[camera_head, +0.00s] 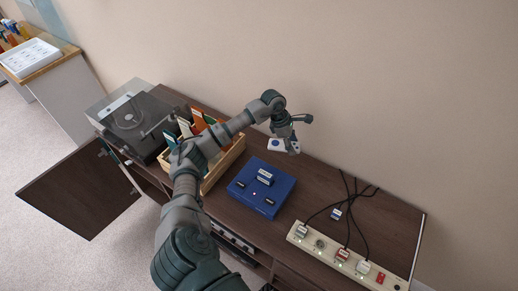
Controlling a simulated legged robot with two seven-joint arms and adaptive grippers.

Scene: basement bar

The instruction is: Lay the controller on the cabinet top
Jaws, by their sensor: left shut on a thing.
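My left gripper (289,137) reaches over the far side of the dark brown cabinet top (320,184), near the wall. It is shut on a small white controller (277,144) with a blue mark; the gripper covers part of it. The controller is just above or on the cabinet top; I cannot tell whether it touches. My right gripper is out of view.
A blue console (241,186) sits in front of the controller. A white power strip (313,243) with black cables lies at the right. A wooden record crate (232,155) and a turntable (128,114) stand at the left. A cabinet door (75,195) hangs open.

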